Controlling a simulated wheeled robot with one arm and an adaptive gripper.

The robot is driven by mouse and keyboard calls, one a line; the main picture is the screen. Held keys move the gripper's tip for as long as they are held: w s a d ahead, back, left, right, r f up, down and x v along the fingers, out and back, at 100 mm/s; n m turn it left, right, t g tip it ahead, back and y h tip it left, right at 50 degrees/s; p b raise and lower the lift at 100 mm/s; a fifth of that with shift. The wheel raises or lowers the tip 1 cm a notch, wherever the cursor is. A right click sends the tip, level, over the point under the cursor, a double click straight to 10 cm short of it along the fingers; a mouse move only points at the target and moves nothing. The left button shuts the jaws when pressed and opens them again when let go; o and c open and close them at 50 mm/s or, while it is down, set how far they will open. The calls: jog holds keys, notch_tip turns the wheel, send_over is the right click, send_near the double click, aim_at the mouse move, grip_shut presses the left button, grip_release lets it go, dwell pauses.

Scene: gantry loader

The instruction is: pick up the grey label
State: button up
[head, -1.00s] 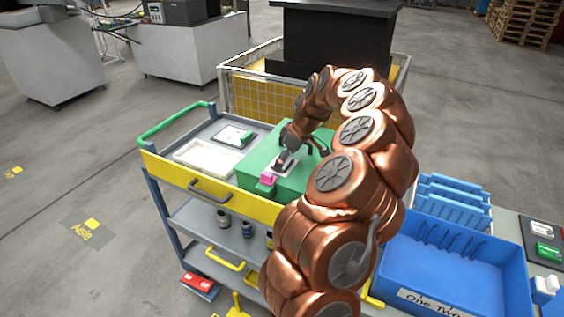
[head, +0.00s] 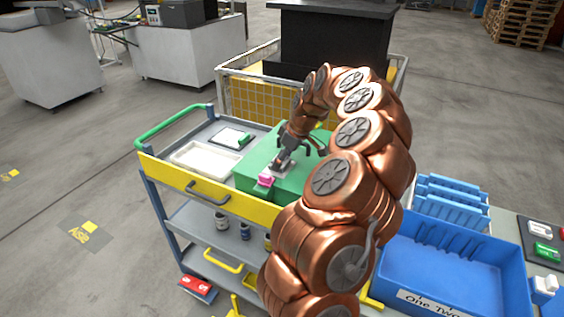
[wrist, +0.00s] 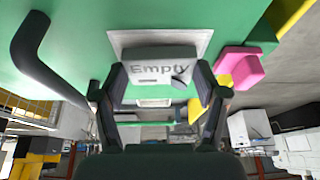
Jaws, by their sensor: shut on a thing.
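The grey label (wrist: 160,67), a block marked "Empty", sits between the two fingers of my gripper (wrist: 161,88) in the wrist view. My gripper is shut on it by its two sides. Behind the label is a pale square plate (wrist: 205,38) on the green box (wrist: 85,35). I cannot tell whether the label still touches the plate. In the head view my gripper (head: 281,164) is low over the top of the green box (head: 255,172), and the label is mostly hidden by it.
A pink block (head: 266,178) is close beside the gripper on the box. A dark bar handle (wrist: 30,45) rises from the box. The box stands on a trolley with a white tray (head: 205,160) to the left. A blue bin (head: 455,262) is at the right.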

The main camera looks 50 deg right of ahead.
jog(key=shift+r+b, duration=0.7)
jog(key=shift+r, duration=0.5)
jog(key=shift+s+r, duration=0.1)
jog(key=shift+r, duration=0.1)
jog(key=s+a+b, duration=0.1)
jog(key=s, duration=0.3)
jog(key=s+a+b, duration=0.2)
jog(key=s, duration=0.2)
jog(key=s+a+r+b, duration=0.1)
jog(key=s+b, duration=0.1)
jog(key=s, duration=0.3)
jog(key=shift+a+r, duration=0.1)
jog(key=shift+a, duration=0.15)
jog(key=shift+s+a+r, duration=0.1)
jog(key=shift+s+r, duration=0.2)
jog(key=shift+r, duration=0.45)
jog(key=shift+s+a+r, duration=0.15)
jog(key=shift+s+r, duration=0.2)
jog(key=shift+r, duration=0.35)
jog(key=shift+s+a+r, duration=0.1)
jog(key=shift+s+r, duration=0.2)
jog(key=shift+r, duration=0.45)
